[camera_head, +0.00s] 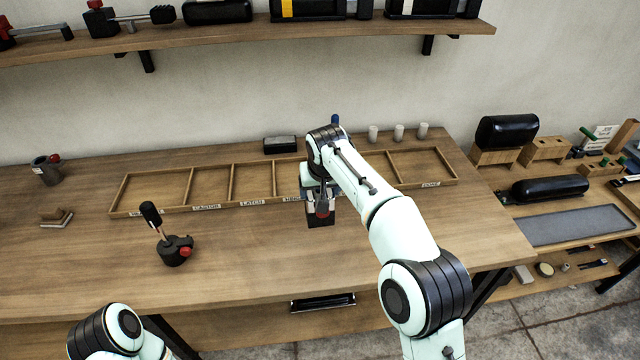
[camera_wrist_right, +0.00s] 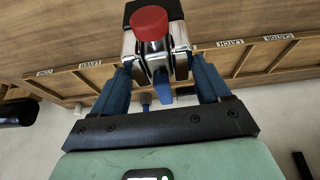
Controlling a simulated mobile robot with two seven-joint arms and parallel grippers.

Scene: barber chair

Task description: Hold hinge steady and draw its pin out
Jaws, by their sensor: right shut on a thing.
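The hinge (camera_wrist_right: 178,42) is a silver metal body with a red round pin head (camera_wrist_right: 150,22) facing the wrist camera. A blue piece (camera_wrist_right: 163,88) shows at its near side. My right gripper (camera_wrist_right: 165,72) is shut on the hinge, one blue-grey finger at each side.
The labelled wooden tray (camera_head: 152,212) runs along the workbench (camera_head: 250,255). A black-handled tool on a round base (camera_head: 174,250) stands at left. White cups (camera_head: 398,132) and a black box (camera_head: 280,144) are behind the tray. The front middle of the bench is clear.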

